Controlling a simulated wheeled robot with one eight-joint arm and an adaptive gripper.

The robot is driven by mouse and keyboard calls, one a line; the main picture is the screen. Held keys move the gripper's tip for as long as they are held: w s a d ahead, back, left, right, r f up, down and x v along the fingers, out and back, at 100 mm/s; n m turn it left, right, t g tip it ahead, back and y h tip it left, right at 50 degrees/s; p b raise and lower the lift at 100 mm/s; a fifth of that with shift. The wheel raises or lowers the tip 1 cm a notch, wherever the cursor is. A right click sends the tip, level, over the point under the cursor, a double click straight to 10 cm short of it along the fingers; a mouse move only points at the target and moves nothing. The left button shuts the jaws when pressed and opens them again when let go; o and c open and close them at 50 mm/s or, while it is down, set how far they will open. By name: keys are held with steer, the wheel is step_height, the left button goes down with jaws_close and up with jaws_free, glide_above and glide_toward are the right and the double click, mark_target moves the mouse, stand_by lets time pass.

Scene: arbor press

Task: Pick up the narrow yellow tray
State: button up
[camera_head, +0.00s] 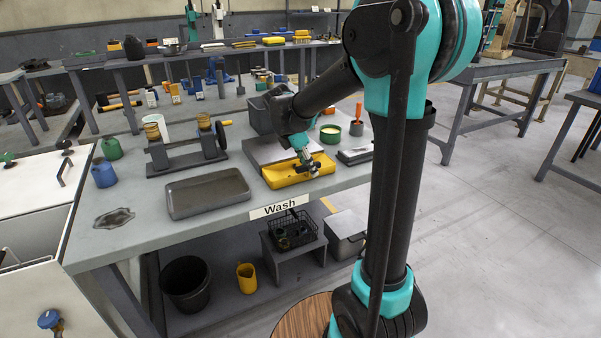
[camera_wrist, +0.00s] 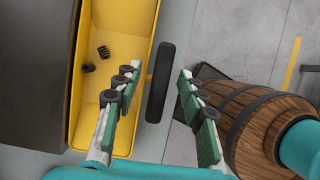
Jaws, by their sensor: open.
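The narrow yellow tray (camera_head: 290,177) lies at the front edge of the grey table, above the "Wash" label. In the wrist view the yellow tray (camera_wrist: 117,30) fills the upper left, with small dark coiled parts inside it. A dark, rounded bar (camera_wrist: 160,82) stands at its right side and looks like its handle. My gripper (camera_head: 311,168) is over the right part of the tray. In the wrist view my gripper (camera_wrist: 158,75) is open, one finger over the tray's inner right side and the other beyond the bar. I cannot tell whether the fingers touch anything.
A grey tray (camera_head: 208,194) lies to the left on the table (camera_head: 150,225). A green tub (camera_head: 330,134) and a flat dark-topped block (camera_head: 355,156) are close behind and right. A wire basket (camera_head: 293,232) stands on the shelf below. Open floor lies to the right.

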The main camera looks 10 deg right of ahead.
jaws_close()
stand_by(0.4)
